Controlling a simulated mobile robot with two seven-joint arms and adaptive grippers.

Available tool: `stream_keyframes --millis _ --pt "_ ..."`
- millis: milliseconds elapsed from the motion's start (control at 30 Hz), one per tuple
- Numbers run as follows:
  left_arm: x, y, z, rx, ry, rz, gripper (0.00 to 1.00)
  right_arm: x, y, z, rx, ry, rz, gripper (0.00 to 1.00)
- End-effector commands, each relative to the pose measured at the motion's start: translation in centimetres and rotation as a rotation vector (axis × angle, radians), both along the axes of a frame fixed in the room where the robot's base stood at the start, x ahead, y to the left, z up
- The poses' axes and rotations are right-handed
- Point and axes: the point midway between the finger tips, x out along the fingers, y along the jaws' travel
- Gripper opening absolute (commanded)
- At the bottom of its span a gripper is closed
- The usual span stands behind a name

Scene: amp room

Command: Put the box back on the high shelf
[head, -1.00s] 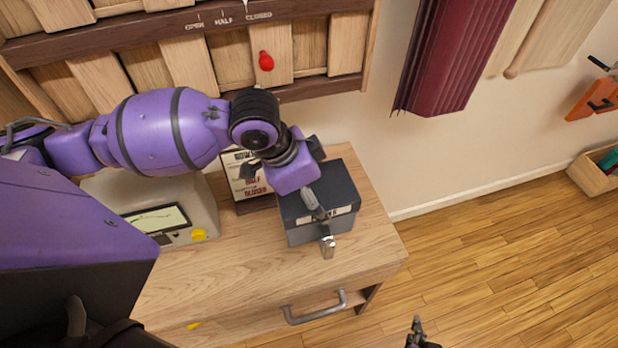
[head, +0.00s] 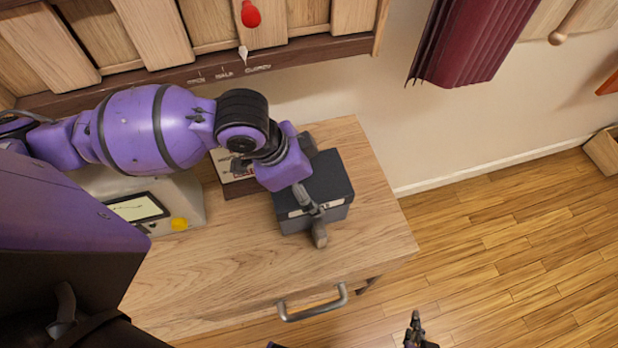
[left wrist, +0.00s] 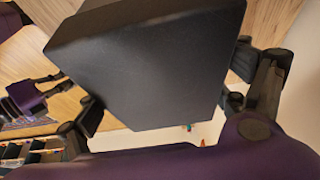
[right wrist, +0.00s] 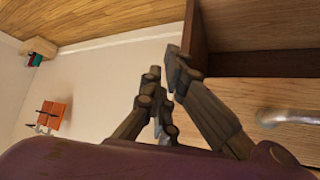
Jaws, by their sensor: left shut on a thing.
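The dark grey box (head: 330,178) with a pale label strip is at the right end of the wooden desk (head: 240,265). My left gripper (head: 310,190) has its fingers on opposite sides of the box. I cannot tell whether the box touches the desktop. In the left wrist view the box (left wrist: 150,65) fills the middle, between the two fingers (left wrist: 170,112). My right gripper (head: 416,330) is at the bottom edge of the head view, in front of the desk. In the right wrist view its fingertips (right wrist: 162,68) are close together with nothing seen between them. No high shelf is recognisable.
A beige meter (head: 180,205) with a yellow knob and a small sign (head: 232,170) stand left of the box. A wooden slatted panel (head: 130,75) with a red knob is above. A maroon folded panel (head: 470,40) hangs right. A metal handle (head: 312,306) juts from the desk front.

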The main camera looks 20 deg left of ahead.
Motion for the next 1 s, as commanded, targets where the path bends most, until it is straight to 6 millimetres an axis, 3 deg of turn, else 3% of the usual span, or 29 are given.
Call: stream_keyframes --millis 167,200,233,667,833,1000 --pt "0.1 -0.1 -0.1 -0.002 -0.004 0.000 0.28 -0.3 0.0 0.0 0.001 0.006 0.001 0.00" --pt "0.1 0.0 -0.1 0.000 -0.003 0.000 0.94 -0.4 0.1 0.0 0.001 0.008 0.002 0.00" --pt "0.1 0.0 -0.1 0.000 -0.003 0.000 0.98 -0.5 0.1 0.0 0.001 0.010 0.002 0.00" --pt "0.1 0.0 0.1 0.000 -0.004 0.000 1.00 -1.1 -0.1 -0.5 -0.003 0.024 0.009 0.00" --pt "-0.3 0.7 2.2 0.002 -0.006 0.000 1.00 -0.7 0.0 0.1 -0.003 0.015 0.010 0.00" --pt "-1.0 1.9 5.8 0.002 -0.010 0.000 1.00 -0.2 0.2 0.8 0.002 0.005 0.011 0.00"
